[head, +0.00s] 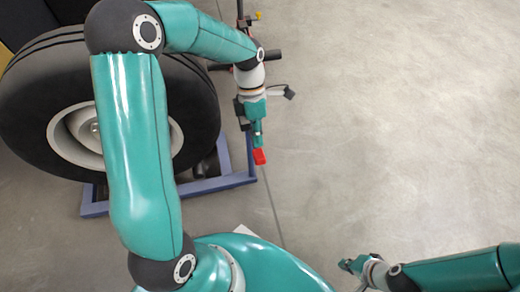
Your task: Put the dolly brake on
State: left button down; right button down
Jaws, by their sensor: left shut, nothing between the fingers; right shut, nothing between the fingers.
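The dolly (213,184) is a low blue frame on the floor at the left, with a large black tyre (30,110) on a pale rim above it. A small red piece (260,156), perhaps the brake pedal, shows at the dolly's right side. My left gripper (257,140) is shut and empty, pointing down just above the red piece; I cannot tell whether they touch. My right gripper (346,265) is shut and empty, low at the bottom right, well away from the dolly. My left arm hides part of the tyre and frame.
A dark line runs along the floor to the right of the dolly. The concrete floor (400,130) on the right is clear.

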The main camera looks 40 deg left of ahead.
aim_at(259, 155)
pick_arm(q)
jog(key=x, duration=0.3)
jog(key=shift+f+b, duration=0.15)
jog(key=shift+b, duration=0.2)
jog(key=shift+x, duration=1.4)
jog(key=shift+s, duration=0.1)
